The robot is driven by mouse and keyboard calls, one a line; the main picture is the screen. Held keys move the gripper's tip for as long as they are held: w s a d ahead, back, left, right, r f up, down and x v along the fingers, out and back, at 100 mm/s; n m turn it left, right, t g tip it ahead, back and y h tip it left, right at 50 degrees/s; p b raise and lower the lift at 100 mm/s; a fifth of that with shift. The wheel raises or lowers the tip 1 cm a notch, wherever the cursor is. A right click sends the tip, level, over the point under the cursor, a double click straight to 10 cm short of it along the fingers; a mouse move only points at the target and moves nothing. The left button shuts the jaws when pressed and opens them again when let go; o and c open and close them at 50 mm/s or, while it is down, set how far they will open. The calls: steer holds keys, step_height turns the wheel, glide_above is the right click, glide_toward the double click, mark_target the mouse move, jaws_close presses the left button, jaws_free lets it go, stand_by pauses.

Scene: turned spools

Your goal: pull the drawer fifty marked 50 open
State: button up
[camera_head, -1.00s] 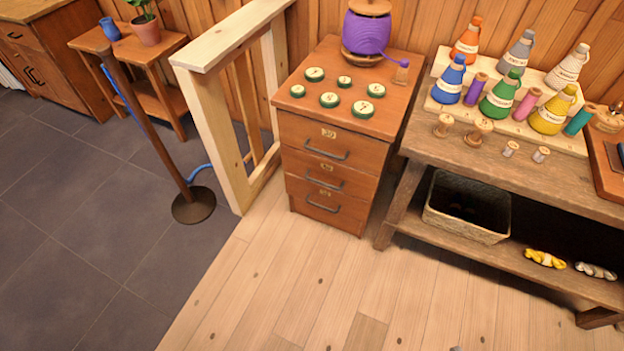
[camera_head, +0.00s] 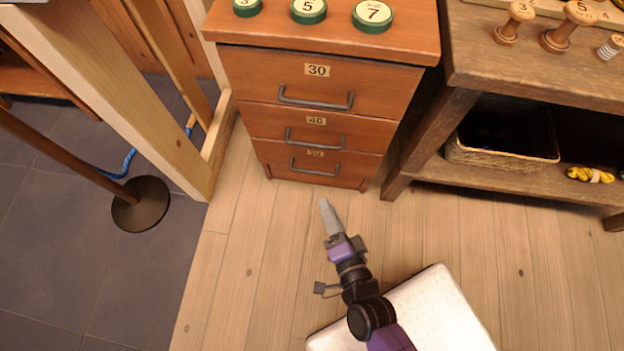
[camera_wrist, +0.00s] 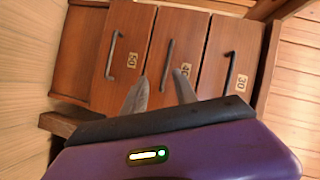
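The drawer marked 50 (camera_head: 275,157) is the lowest of three in a wooden cabinet. It is shut, and its dark bar handle (camera_head: 315,171) is below its label. In the wrist view, which is turned sideways, the drawer marked 50 (camera_wrist: 130,28) is at the left with its handle (camera_wrist: 112,55) clear to see. My gripper (camera_head: 326,203) is in front of and apart from the cabinet, near the bottom drawer in the head view. In the wrist view my gripper (camera_wrist: 161,76) has its two fingers apart with nothing between them, in line with the middle drawer.
Drawers marked 40 (camera_head: 268,122) and 30 (camera_head: 250,75) above are shut. A wooden workbench (camera_head: 540,62) stands right of the cabinet, a timber frame (camera_head: 150,90) and a post base (camera_head: 140,204) left. The floor before the cabinet is clear around my gripper.

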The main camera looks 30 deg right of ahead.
mark_target(312, 171)
steer(key=w+d+f+m+h+b, duration=0.1)
steer(key=w+d+f+m+b, duration=0.15)
steer(key=w+f+b, duration=0.5)
steer(key=w+d+f+m+b, duration=0.1)
steer(key=w+f+m+b, duration=0.2)
steer(key=f, duration=0.7)
steer(key=shift+b+x, duration=0.65)
steer(key=shift+x, duration=3.75)
steer(key=shift+a, duration=0.1)
jaws_close()
steer(key=shift+f+m, duration=0.1)
steer(key=shift+m, duration=0.15)
